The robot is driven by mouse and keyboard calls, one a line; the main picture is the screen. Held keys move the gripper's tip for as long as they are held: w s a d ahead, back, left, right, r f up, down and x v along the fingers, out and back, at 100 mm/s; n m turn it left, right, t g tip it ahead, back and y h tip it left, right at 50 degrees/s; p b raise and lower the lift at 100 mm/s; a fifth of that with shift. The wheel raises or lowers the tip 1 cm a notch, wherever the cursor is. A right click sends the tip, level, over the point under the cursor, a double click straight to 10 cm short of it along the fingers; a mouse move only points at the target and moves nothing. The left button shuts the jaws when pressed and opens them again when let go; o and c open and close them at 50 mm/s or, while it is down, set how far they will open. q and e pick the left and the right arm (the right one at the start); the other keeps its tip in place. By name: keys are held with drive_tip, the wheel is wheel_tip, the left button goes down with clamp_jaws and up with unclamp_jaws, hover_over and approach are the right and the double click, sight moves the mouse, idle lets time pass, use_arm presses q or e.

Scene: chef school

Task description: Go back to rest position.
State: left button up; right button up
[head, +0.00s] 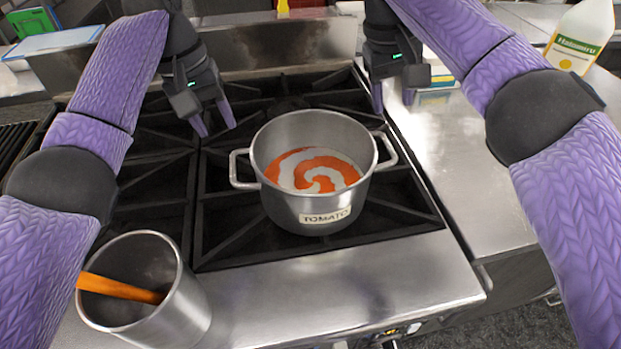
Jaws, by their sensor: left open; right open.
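My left gripper (215,131) is open and empty. It hangs over the burner grate, up and to the left of the steel pot. My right gripper (391,100) is open above the right edge of the stove, behind and right of the pot; only part of its fingers shows. Both arms reach forward from the sides. The pot (318,213), labelled TOMATO, stands upright on the grate between and below the grippers. It holds an orange and white swirl. Neither gripper touches the pot.
A steel container (185,312) with an orange-brown handle (120,289) in it stands at the front left. A white bottle (581,38) stands at the back right on the steel counter (475,190). The counter right of the stove is largely clear.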

drive_tip(key=shift+r, duration=0.55)
drive_tip(key=shift+a, duration=0.1)
